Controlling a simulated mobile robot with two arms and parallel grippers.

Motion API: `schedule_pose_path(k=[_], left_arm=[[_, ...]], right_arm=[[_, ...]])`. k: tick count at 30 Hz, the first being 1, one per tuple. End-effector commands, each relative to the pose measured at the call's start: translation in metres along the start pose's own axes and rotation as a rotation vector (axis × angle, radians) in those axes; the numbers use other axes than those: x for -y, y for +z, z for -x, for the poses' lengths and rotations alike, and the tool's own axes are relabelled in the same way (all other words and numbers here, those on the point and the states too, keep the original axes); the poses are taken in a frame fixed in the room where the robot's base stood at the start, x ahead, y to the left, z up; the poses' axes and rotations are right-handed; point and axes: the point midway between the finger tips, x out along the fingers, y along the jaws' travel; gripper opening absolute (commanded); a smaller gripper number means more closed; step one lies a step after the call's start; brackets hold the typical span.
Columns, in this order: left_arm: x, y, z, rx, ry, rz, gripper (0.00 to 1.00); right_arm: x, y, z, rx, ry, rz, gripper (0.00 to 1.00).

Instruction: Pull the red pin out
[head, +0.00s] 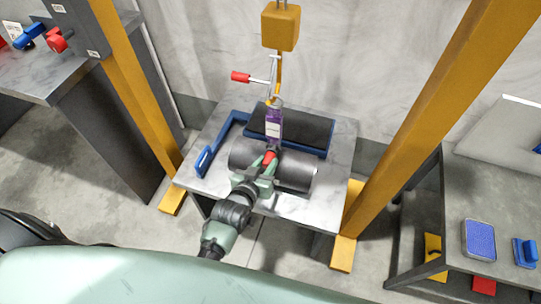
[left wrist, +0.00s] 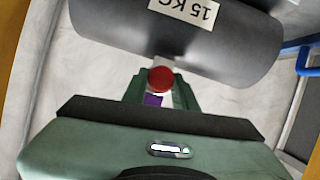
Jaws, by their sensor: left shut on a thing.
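The red pin (head: 269,157) shows as a small red piece at the tips of my left gripper (head: 264,167). In the left wrist view the round red end of the pin (left wrist: 160,79) sits between the two green fingers (left wrist: 157,92), which are shut on it. A dark grey barrel (head: 298,172) lies on its side on the marble-topped table, right by the gripper. The barrel (left wrist: 200,45) carries a "15 KG" label in the left wrist view. A purple piece with a white label (head: 274,125) stands just behind the pin. The pin's shaft is hidden. My right gripper is out of view.
An orange hook block (head: 281,27) hangs above the table, between yellow posts (head: 435,125). Benches stand left and right.

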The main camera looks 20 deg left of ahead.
Motion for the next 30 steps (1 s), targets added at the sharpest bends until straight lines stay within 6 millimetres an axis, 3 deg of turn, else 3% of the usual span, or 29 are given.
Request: schedule_pose_path(k=[30], left_arm=[[0.000, 0.008, 0.019, 0.002, 0.000, 0.000, 0.00]], right_arm=[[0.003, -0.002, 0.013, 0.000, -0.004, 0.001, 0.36]])
